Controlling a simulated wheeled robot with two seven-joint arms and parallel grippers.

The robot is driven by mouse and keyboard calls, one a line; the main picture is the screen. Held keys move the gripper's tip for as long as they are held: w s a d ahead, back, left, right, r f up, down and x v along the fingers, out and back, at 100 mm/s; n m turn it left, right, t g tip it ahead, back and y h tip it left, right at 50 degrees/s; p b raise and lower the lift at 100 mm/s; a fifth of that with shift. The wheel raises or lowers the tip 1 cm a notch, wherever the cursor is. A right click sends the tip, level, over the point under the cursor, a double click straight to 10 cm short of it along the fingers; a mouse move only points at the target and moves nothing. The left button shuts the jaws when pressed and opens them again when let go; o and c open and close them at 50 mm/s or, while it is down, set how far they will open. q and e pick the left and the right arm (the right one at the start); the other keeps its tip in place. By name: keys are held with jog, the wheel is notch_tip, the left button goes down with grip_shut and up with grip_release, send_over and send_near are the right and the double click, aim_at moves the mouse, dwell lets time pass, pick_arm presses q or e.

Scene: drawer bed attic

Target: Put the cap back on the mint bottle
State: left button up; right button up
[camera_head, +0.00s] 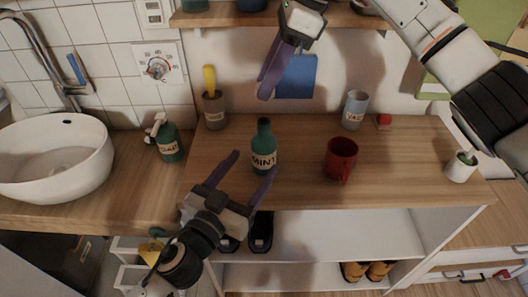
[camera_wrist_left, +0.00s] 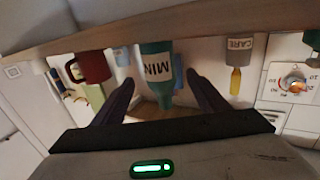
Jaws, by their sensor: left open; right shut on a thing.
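The teal mint bottle (camera_head: 264,150) stands upright on the wooden counter, its narrow neck bare with no cap on it. My left gripper (camera_head: 254,163) is open in front of the bottle, fingers pointing toward it. In the left wrist view, upside down, the mint bottle (camera_wrist_left: 155,72) shows between the spread fingers, apart from both. My right gripper (camera_head: 266,94) is above and behind the bottle, fingers pointing down and close together. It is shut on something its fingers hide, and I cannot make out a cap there.
A red mug (camera_head: 341,160) stands right of the bottle. Behind are a grey cup with a yellow item (camera_head: 214,112), a pale cup (camera_head: 355,110) and a small red block (camera_head: 384,121). A soap bottle (camera_head: 168,142) and basin (camera_head: 55,160) are left. A shelf (camera_head: 240,18) hangs above.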

pick_arm(q)
jog(key=x, duration=0.5)
jog(key=c, duration=1.5)
jog(key=shift+c, duration=0.6)
pick_arm(e)
send_over(262, 121)
jog(key=d, duration=0.1)
jog(key=shift+f, duration=2.5)
jog(key=shift+f, duration=0.1)
jog(key=shift+f, duration=0.75)
jog(key=shift+f, duration=0.6)
pick_arm(q)
grip_shut()
